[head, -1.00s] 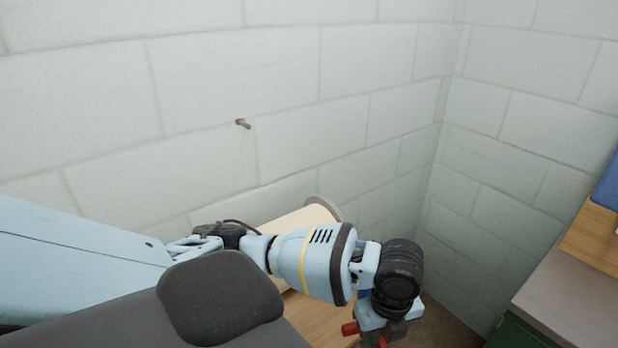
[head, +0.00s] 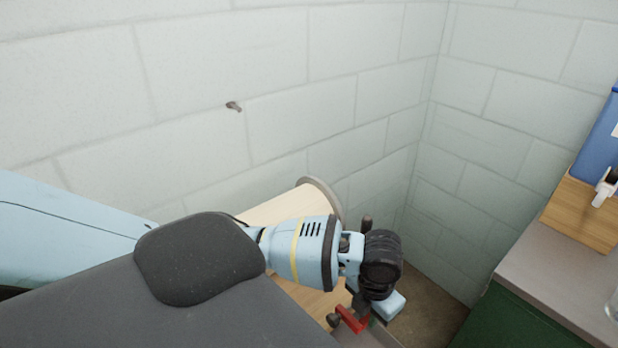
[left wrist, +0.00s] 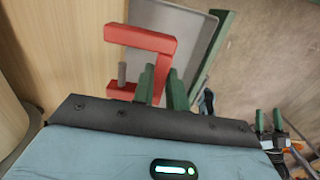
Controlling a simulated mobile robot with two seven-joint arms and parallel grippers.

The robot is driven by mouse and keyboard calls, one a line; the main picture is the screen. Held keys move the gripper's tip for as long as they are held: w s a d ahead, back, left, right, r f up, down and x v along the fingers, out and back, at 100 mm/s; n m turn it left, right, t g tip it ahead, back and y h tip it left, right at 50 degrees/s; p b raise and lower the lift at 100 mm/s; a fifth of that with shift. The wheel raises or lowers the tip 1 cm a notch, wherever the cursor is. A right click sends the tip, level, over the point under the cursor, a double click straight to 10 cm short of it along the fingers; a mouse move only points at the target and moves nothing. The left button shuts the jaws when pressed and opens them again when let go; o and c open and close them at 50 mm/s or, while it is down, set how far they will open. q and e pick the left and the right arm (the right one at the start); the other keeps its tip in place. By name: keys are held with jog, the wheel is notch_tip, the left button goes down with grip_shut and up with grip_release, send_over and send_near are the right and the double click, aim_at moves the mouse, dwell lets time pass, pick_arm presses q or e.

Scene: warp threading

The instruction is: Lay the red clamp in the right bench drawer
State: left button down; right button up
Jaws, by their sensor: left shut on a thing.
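The red clamp (head: 353,319) hangs at the end of my left arm, low in the middle of the head view. It shows more fully in the left wrist view (left wrist: 148,40) as a red C-shaped frame with a grey screw pin. My left gripper (left wrist: 160,84) is shut on it, its green fingers closed around one side of the frame. In the head view the fingers are mostly hidden behind the wrist. I cannot make out the right bench drawer for certain.
A wooden surface (left wrist: 60,50) lies beside the clamp, with a grey flat panel (left wrist: 190,20) behind it. At the right stands a green cabinet (head: 520,315) with a grey top, carrying a wooden block and a blue container (head: 600,140). A block wall closes off the back.

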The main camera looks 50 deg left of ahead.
pick_arm(q)
notch_tip(320, 180, down, 14)
jog(key=shift+r+b, duration=0.25)
jog(key=shift+b, duration=0.25)
pick_arm(e)
jog(key=shift+s+a+f, duration=0.2)
jog(key=shift+s+f, duration=0.4)
pick_arm(q)
notch_tip(320, 180, down, 4)
jog(key=shift+f, duration=0.2)
pick_arm(e)
jog(key=shift+s+f+g, duration=0.3)
jog(key=shift+s+f, duration=0.05)
jog(key=shift+f, duration=0.05)
pick_arm(q)
jog(key=shift+f+b, duration=0.15)
jog(key=shift+b, duration=0.15)
jog(key=shift+f, duration=0.15)
jog(key=c, duration=1.4)
grip_release()
pick_arm(e)
jog(key=shift+f, duration=0.1)
